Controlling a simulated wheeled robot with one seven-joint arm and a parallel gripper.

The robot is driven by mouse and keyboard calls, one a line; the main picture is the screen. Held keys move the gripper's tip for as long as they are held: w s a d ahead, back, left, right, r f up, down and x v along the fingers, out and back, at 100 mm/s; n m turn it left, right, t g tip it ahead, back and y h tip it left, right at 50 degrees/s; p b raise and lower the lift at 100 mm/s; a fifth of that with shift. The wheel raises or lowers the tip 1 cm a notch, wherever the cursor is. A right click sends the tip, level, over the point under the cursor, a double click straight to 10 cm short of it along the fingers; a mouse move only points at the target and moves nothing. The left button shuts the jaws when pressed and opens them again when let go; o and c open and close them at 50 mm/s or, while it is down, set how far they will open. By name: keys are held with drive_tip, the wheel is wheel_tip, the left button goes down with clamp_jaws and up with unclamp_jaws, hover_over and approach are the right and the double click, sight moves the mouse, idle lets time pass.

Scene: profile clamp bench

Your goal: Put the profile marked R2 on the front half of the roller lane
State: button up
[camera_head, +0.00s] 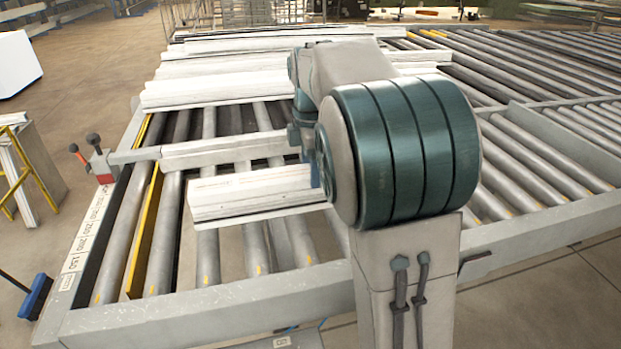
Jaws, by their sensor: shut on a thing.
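A white profile (250,195) lies crosswise over the near half of the roller lane (208,255), left of my arm. Its right end is hidden behind my arm. I cannot read any R2 mark on it. My gripper (314,172) shows only as a small blue-grey part at the left edge of my arm, at the profile's right part. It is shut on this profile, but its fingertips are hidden. I cannot tell whether the profile touches the rollers or hangs just above them.
Several white profiles (215,92) lie side by side at the far end of the lane. A grey crossbar (215,149) spans the lane behind the near profile. A yellow strip (143,235) and lever handles (93,142) are at left. A blue brush (37,297) stands outside the frame.

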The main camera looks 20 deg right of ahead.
drive_tip(key=shift+f, duration=1.95)
drive_tip(key=shift+f, duration=0.1)
drive_tip(key=o, duration=1.5)
